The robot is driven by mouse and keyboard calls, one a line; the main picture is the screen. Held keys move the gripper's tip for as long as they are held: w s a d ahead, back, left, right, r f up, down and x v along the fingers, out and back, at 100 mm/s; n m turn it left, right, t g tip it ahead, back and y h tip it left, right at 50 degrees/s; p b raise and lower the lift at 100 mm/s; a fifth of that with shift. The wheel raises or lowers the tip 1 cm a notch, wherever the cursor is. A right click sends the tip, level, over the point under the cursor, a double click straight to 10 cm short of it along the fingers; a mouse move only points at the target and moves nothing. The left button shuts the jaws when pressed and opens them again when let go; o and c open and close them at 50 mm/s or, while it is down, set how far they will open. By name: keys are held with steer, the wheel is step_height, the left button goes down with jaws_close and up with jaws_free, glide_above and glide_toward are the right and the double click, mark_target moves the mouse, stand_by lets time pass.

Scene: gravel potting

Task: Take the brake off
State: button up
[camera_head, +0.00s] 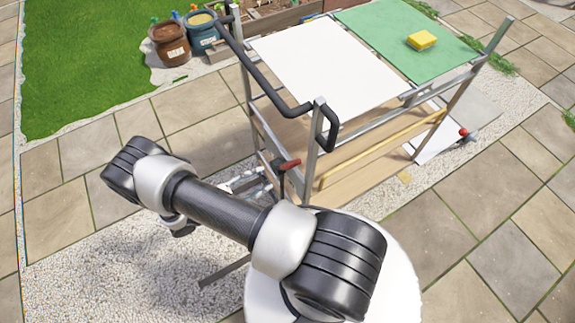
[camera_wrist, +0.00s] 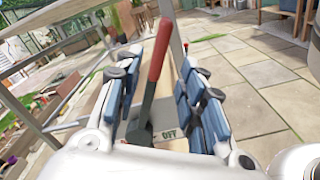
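The brake lever is a dark bar with a red handle (camera_wrist: 160,50). In the wrist view it stands tilted between the finger pads of my gripper (camera_wrist: 165,72). The fingers are apart on either side of it; I cannot tell whether either pad touches it. A pale plate marked OFF (camera_wrist: 167,134) shows at the lever's lower end. In the head view the red handle (camera_head: 289,164) is at the near left leg of the metal trolley (camera_head: 311,150). My gripper (camera_head: 247,181) is just left of it, partly hidden by my arm.
The trolley has a white top (camera_head: 325,65) and a green top (camera_head: 400,38) with a yellow sponge (camera_head: 422,40). A black push handle (camera_head: 262,82) juts out above the lever. A brown pot (camera_head: 170,42) and a blue pot (camera_head: 203,33) stand behind. Paving at right is clear.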

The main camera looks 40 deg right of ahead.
mark_target(284, 169)
steer(key=x, duration=1)
steer(key=shift+s+b, duration=0.1)
steer(key=shift+b, duration=0.2)
jaws_close()
